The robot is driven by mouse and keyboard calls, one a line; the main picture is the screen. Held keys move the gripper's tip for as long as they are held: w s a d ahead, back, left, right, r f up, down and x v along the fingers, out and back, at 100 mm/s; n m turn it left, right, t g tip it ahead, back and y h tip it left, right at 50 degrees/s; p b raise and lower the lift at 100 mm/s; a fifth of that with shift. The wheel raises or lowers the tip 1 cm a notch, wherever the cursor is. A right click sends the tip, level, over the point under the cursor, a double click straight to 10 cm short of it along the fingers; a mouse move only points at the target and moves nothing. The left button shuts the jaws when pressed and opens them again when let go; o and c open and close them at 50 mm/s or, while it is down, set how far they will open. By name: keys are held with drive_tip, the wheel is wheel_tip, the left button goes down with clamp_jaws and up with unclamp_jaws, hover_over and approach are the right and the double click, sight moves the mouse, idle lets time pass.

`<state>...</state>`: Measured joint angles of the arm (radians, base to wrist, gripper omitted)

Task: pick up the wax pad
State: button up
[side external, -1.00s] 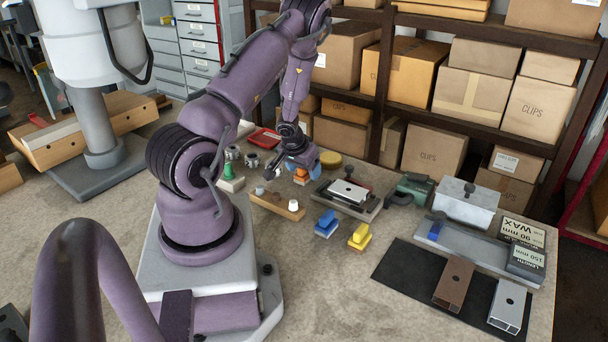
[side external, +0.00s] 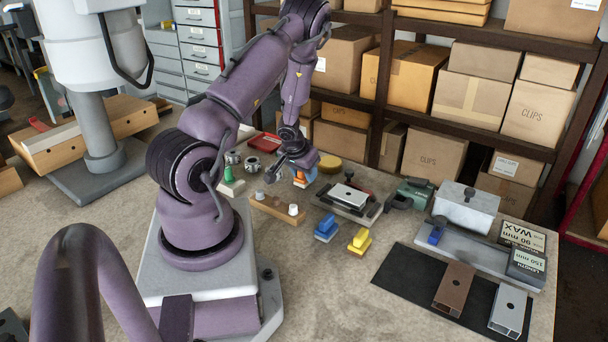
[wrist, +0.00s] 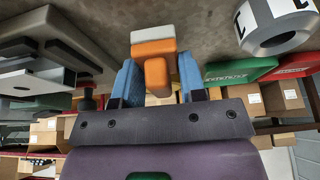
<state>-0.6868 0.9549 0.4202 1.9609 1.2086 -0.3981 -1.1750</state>
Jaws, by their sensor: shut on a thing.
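My gripper (wrist: 157,84) has its two blue fingers on either side of the upright orange grip of a small orange pad (wrist: 153,48) with a pale end. It is shut on this grip. In the side view my gripper (side external: 302,165) is at the back middle of the bench, and the orange pad (side external: 300,181) shows small beneath it, partly hidden. I cannot tell from the side view how far the pad is off the bench. Similar blue (side external: 326,226) and yellow (side external: 360,241) pads stand apart nearer the front. No label marks which pad is wax.
A wooden rack (side external: 275,208) with knobs lies just in front of my gripper. A metal plate fixture (side external: 348,199) stands to the right, a yellow round thing (side external: 329,163) behind. A dark mat (side external: 415,290) with two profiles lies front right.

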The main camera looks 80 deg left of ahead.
wheel_tip(320, 180, up, 9)
drive_tip(key=shift+r, duration=0.2)
idle(0.3)
drive_tip(key=shift+o, duration=1.3)
drive_tip(key=shift+c, duration=0.8)
drive_tip(key=shift+d+f, duration=0.15)
drive_tip(key=shift+f, duration=0.1)
drive_tip(key=w+a+f+m, duration=0.1)
drive_tip(key=w+a+f, duration=0.1)
drive_tip(key=w+a, duration=0.2)
drive_tip(key=r+n, duration=0.1)
hover_over(333, 159)
drive_tip(key=s+d, duration=0.1)
drive_tip(key=shift+s+f, duration=0.1)
drive_tip(key=shift+f, duration=2.6)
drive_tip(key=shift+d+f, duration=0.1)
drive_tip(key=shift+f, duration=0.5)
